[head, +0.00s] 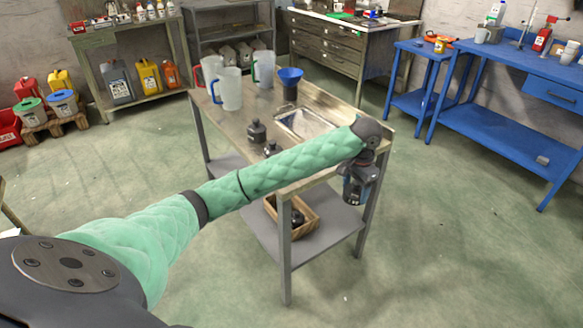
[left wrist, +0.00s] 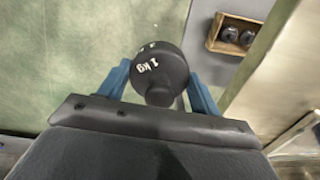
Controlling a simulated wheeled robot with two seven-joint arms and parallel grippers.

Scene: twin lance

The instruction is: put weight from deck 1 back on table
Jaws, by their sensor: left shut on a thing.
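My left gripper (head: 355,192) is beyond the right edge of the worktable (head: 225,118), below the level of its top. It is shut on a black weight (left wrist: 160,72) marked "1 kg", seen between the blue fingers in the left wrist view. In the head view the gripper mostly hides this weight. Two dark weights, one nearer the middle (head: 257,132) and one partly behind my arm (head: 270,149), stand on the tabletop. A wooden crate (head: 312,226) with dark weights sits on the lower deck (head: 330,236); it also shows in the left wrist view (left wrist: 212,44). My right gripper is out of view.
Clear jugs (head: 230,90), a blue funnel (head: 290,78) and a metal tray (head: 305,122) occupy the tabletop's far part and right side. My left arm crosses over the table's near end. Blue benches (head: 480,90) stand at the right. Floor around the table is clear.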

